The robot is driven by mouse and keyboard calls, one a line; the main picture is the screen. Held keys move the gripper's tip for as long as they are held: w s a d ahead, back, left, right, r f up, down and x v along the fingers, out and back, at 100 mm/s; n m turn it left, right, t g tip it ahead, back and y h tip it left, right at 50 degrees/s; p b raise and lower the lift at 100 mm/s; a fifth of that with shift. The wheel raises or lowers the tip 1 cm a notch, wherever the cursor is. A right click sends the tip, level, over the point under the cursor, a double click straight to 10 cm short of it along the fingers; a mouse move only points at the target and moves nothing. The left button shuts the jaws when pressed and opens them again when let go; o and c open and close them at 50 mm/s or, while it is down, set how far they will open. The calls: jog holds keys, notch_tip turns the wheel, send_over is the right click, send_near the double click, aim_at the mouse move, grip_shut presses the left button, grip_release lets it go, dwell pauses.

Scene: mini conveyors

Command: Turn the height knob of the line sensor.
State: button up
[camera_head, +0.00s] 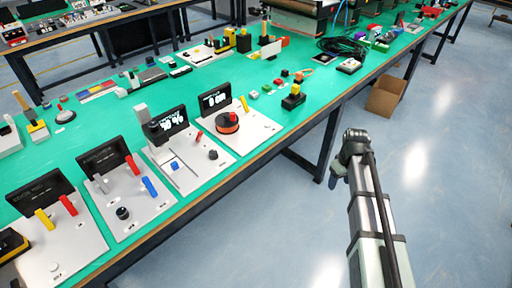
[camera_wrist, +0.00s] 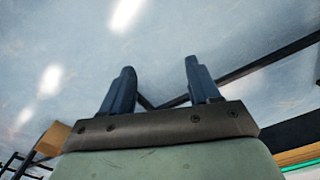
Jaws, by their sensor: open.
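A white panel (camera_head: 188,180) on the green table, in the head view, carries an upright grey post with a black head (camera_head: 155,131), a black display and a small black knob (camera_head: 213,154) on its right side. It looks like the line sensor, but I cannot read its label. My gripper (camera_head: 333,181) is out over the floor, right of the table and well away from the panel. In the wrist view my gripper (camera_wrist: 159,66) shows two dark blue fingers wide apart, with nothing between them. The wrist view shows no panel or knob.
Similar panels stand on both sides: one with a red-orange disc (camera_head: 228,123), one with red and blue levers (camera_head: 149,187). Small coloured blocks (camera_head: 293,97) lie farther back. A cardboard box (camera_head: 387,96) stands on the floor. The floor around my arm is clear.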

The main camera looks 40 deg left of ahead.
jog(key=s+a+r+n, duration=0.2)
jog(key=a+r, duration=0.1)
jog(key=a, duration=0.3)
jog(key=s+a+r+n, duration=0.1)
jog(key=s+a+r, duration=0.1)
jog(key=a, duration=0.4)
notch_tip(320, 180, up, 16)
jog(key=n, duration=0.9)
send_over(213, 152)
notch_tip(213, 152, down, 14)
jog(key=shift+r, duration=0.2)
jog(key=c, duration=1)
